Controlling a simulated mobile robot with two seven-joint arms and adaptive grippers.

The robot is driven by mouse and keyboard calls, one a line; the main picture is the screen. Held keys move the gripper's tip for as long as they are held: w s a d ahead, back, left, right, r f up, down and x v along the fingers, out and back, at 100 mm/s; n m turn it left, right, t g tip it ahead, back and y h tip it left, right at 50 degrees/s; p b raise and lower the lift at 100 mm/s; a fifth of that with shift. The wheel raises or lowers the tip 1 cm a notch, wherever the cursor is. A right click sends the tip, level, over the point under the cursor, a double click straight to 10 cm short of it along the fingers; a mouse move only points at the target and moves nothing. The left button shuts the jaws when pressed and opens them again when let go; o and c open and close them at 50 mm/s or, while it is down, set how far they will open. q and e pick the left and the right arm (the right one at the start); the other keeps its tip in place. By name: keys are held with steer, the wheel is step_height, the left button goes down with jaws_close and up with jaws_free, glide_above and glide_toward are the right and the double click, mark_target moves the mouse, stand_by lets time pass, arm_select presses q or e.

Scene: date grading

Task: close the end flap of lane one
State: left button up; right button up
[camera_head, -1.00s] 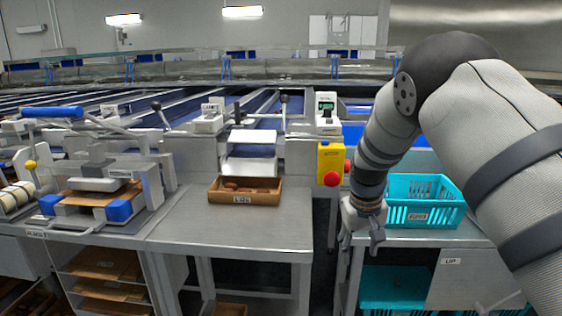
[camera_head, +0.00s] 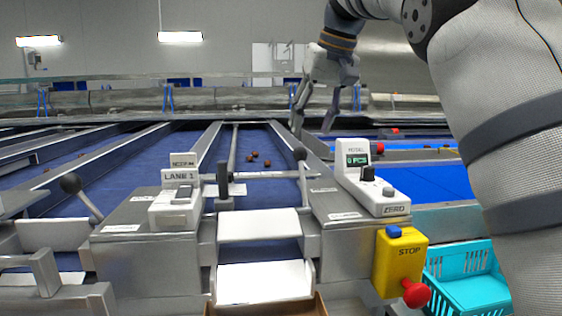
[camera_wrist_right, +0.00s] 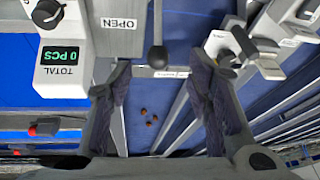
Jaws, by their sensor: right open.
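The lane one sign (camera_head: 178,177) stands on a white box left of a blue lane. At that lane's near end, a thin grey bar (camera_head: 265,175) runs across from a black-knobbed lever (camera_head: 300,155). White plates (camera_head: 258,225) slope down below; I cannot tell which part is the flap. My right gripper (camera_head: 313,122) is open and empty, beyond and above the lever in the head view. In the right wrist view, the lever's black knob (camera_wrist_right: 158,57) shows between the open fingers (camera_wrist_right: 160,75), beside an OPEN label (camera_wrist_right: 118,23). Contact is not visible. My left gripper is out of view.
Several dates (camera_head: 254,158) lie on the lane. A white counter box (camera_head: 371,180) stands right of the lever. A yellow stop box (camera_head: 398,262) with a red button is nearer, beside a turquoise crate (camera_head: 470,280). A second black-knobbed lever (camera_head: 75,185) stands left.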

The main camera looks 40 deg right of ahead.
mark_target(302, 163)
steer(key=x, duration=1.1)
steer(key=shift+s+f, duration=0.1)
steer(key=shift+s, duration=0.3)
steer(key=shift+c, duration=0.2)
jaws_close()
